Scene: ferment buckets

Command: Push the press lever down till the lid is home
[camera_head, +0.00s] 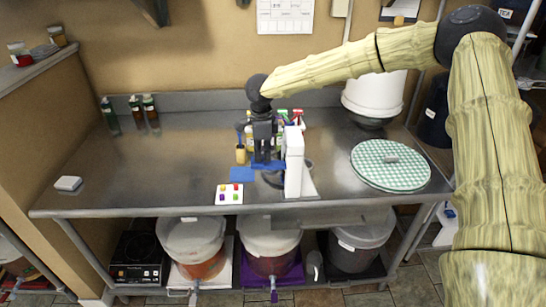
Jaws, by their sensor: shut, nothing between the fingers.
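A white press column (294,162) stands on the steel bench near its front edge, right of centre. A blue lever (242,174) reaches out to the left of the column, with a flat end. A dark round vessel (272,180) sits at the press, partly hidden by the column and the lever. I cannot make out its lid or how it is seated. My gripper (263,159) points down, shut and empty, at the blue lever left of the column. I cannot tell whether its fingertips touch the lever.
A white card with coloured pieces (230,194) lies left of the press. Bottles (298,117) stand behind it. A green checkered disc (390,165) and a white bucket (374,95) are at right. The bench's left half (150,165) is mostly clear.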

